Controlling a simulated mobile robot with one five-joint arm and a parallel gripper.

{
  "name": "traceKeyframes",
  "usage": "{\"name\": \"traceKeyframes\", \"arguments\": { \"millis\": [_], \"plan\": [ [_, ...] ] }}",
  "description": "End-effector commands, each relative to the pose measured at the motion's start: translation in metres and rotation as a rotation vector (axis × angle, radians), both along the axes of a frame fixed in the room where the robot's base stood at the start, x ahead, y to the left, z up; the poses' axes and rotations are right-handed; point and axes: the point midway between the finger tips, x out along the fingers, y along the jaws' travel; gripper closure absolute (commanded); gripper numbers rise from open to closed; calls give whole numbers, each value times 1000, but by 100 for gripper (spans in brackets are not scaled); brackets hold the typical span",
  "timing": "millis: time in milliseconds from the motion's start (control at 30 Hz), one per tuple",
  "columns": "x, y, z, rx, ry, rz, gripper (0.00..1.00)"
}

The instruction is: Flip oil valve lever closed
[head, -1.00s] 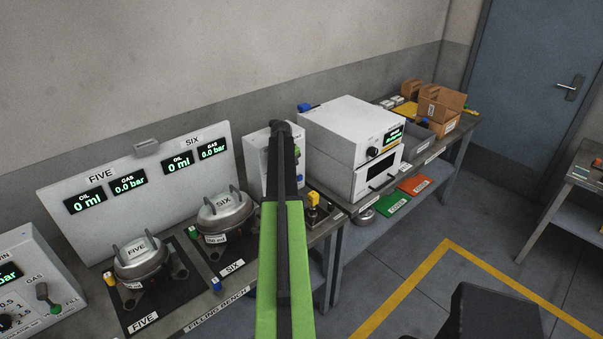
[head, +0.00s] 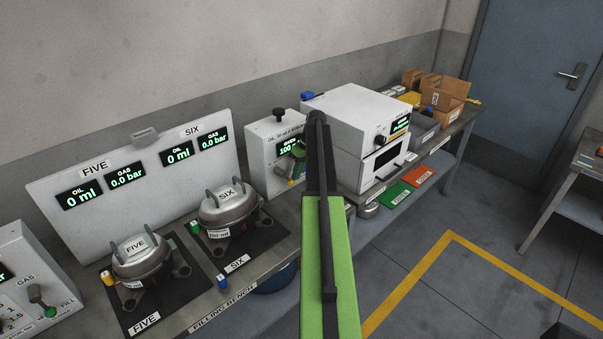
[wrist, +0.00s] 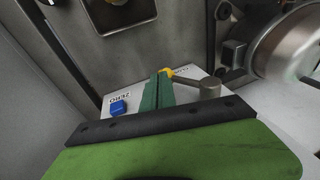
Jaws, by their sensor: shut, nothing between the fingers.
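The oil valve lever (wrist: 190,80) shows in the wrist view as a grey bar with a yellow tip, on a pale panel next to a blue button and a ZERO label. My gripper (wrist: 159,78) has its green fingers shut and empty, with their tips right beside the yellow tip. I cannot tell whether they touch it. In the head view the white oil dispenser (head: 262,150) stands at the back of the bench with a lit display reading 100. My arm hides its right side, and the lever is hard to make out there.
Two metal compressors, FIVE (head: 140,258) and SIX (head: 230,212), stand on black mats left of the dispenser. A gas filling unit (head: 30,265) is at the far left. A white machine (head: 355,120) stands to the right, close behind my arm.

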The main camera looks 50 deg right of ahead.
Motion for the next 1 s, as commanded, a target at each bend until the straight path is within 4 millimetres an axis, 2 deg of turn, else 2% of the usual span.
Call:
{"name": "traceKeyframes", "arguments": {
  "millis": [400, 1000],
  "plan": [
    [9, 21, -20, -2, 0, 13, 100],
    [10, 31, -28, -1, 0, 15, 100]
  ]
}}
